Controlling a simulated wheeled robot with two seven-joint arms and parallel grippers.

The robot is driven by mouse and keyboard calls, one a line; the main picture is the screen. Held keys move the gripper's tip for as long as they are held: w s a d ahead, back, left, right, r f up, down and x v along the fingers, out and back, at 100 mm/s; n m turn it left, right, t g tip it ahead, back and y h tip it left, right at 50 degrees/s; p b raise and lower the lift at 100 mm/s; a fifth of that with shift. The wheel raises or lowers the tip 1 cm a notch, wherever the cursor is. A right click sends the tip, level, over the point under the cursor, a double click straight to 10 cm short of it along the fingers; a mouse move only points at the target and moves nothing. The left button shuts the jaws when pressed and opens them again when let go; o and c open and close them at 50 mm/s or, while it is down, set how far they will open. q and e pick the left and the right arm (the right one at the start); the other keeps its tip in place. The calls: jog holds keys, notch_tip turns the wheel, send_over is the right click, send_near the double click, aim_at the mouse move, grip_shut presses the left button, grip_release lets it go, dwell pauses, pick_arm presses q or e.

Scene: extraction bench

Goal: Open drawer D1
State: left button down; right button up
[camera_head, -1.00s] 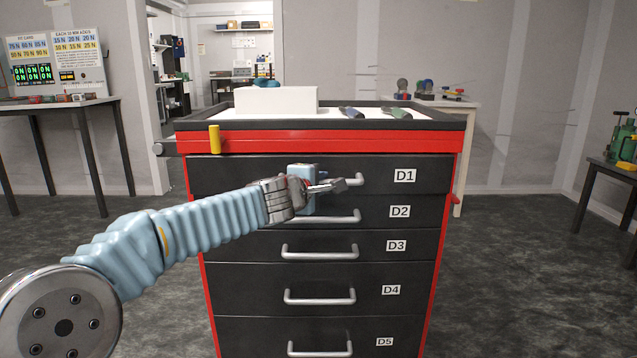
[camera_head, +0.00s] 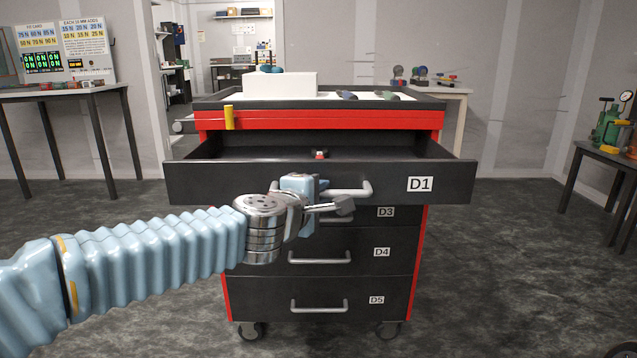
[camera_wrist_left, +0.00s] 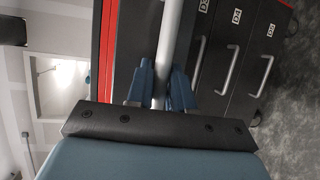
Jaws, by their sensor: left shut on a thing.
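Drawer D1 (camera_head: 390,185) is the top dark drawer of a red and black tool cabinet. It stands pulled out well toward me, and its inside shows. A small red and black item (camera_head: 320,154) is in it. My left gripper (camera_head: 325,196) is at the front of D1, shut on its silver bar handle (camera_head: 362,190). In the left wrist view the handle bar (camera_wrist_left: 168,60) runs between the two blue fingers (camera_wrist_left: 162,88). Part of the handle is hidden by my gripper in the head view. My right gripper is not in view.
Drawers D3, D4 (camera_head: 385,252) and D5 below are shut; D2 is mostly hidden behind D1. The cabinet top (camera_head: 420,104) holds a white box (camera_head: 280,85) and tools. Side tables (camera_head: 60,92) stand left and right. Grey floor is open on both sides.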

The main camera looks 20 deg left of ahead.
pick_arm(q)
jog(key=shift+s+d, duration=0.3)
jog(key=shift+s, duration=0.7)
jog(key=shift+s+d, duration=0.25)
jog(key=shift+s, duration=0.7)
jog(key=c, duration=1.1)
grip_release()
jog(key=p+v, duration=0.5)
jog(key=v, duration=0.8)
jog(key=shift+s+p, duration=0.4)
